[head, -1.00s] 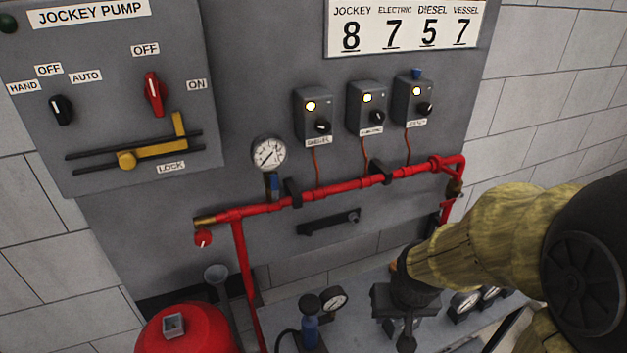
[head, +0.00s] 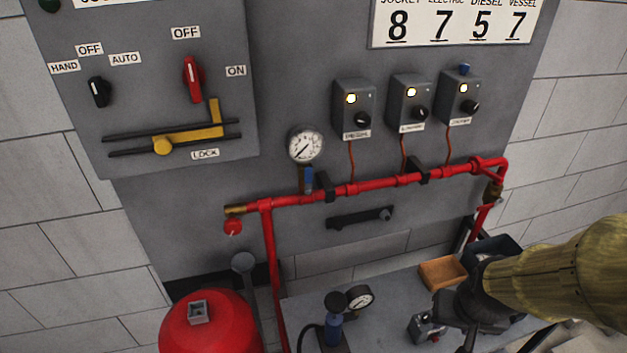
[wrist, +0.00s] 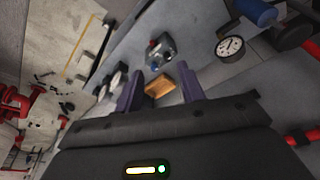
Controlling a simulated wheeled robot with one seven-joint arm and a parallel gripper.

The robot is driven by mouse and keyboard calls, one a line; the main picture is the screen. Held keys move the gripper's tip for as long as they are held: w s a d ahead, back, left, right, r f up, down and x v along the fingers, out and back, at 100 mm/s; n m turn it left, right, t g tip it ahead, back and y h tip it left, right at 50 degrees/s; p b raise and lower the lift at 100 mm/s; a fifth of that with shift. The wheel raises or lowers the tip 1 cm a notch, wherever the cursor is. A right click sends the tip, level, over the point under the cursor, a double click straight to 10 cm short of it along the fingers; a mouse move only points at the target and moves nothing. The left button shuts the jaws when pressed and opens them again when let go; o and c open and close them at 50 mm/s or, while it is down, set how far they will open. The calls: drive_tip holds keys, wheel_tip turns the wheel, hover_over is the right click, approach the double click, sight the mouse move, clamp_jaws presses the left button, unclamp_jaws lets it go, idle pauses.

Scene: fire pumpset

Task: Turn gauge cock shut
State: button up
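The pressure gauge (head: 305,146) is on the grey panel above the red pipe (head: 345,188). Below it is the gauge cock, whose blue handle (head: 308,180) stands upright, roughly in line with the short stem from pipe to gauge. My gripper (wrist: 158,72) is far from the cock, low at the right over the bench. In the wrist view its two purple fingers are spread apart with nothing held between them. In the head view my wrist partly hides the fingers. The wrist view does not clearly show the cock.
A wooden tray (head: 443,272), a small grey device (head: 427,327) and a blue-bodied gauge fitting (head: 333,325) are on the bench. A red vessel (head: 212,325) stands at lower left. A black handle bar (head: 360,217) is below the pipe. Space before the cock looks clear.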

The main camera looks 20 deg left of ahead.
drive_tip(key=w+a+r+n+t+y+b, duration=0.25)
drive_tip(key=w+a+t+b, duration=0.4)
drive_tip(key=a, duration=0.35)
drive_tip(key=s+a+r+n+t+y+b, duration=0.3)
drive_tip(key=a+r+t+y+b, duration=0.2)
drive_tip(key=a+r, duration=0.6)
drive_tip(key=shift+s+a+n+t+y+b, duration=0.35)
drive_tip(key=shift+s+a+y, duration=0.05)
drive_tip(key=shift+a+y, duration=0.65)
drive_tip(key=p+x, duration=0.8)
drive_tip(key=p, duration=0.5)
drive_tip(key=shift+w+p, duration=0.35)
